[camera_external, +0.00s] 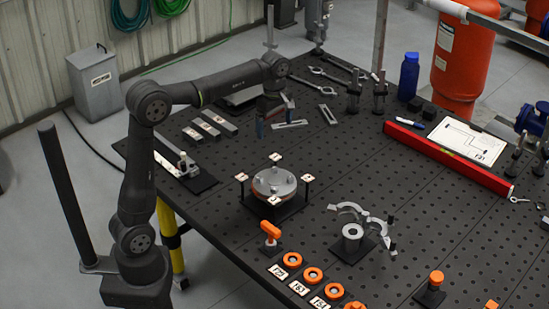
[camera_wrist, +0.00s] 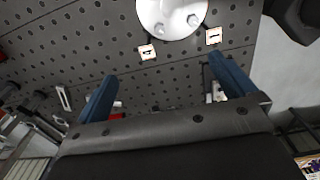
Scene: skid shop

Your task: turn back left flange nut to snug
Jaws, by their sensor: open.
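The round silver flange (camera_external: 274,183) with several nuts on its top face sits on a dark base near the middle of the bench. Small pale tags on posts stand around it. In the wrist view part of the flange (camera_wrist: 170,8) shows at the top edge, with two nuts, one (camera_wrist: 158,29) and another (camera_wrist: 193,20); the rest is cut off. I cannot tell which is the back left nut. My gripper (camera_external: 274,116) hangs above the bench, behind the flange and apart from it. Its blue fingers (camera_wrist: 162,68) are open with nothing between them.
A red level (camera_external: 447,158) and whiteboard (camera_external: 466,141) lie at the right. A grey clamp fixture (camera_external: 354,234) stands right of the flange. Orange rings (camera_external: 313,274) line the front edge. Metal blocks (camera_external: 210,127) and a silver slotted bar (camera_external: 290,124) lie near my gripper.

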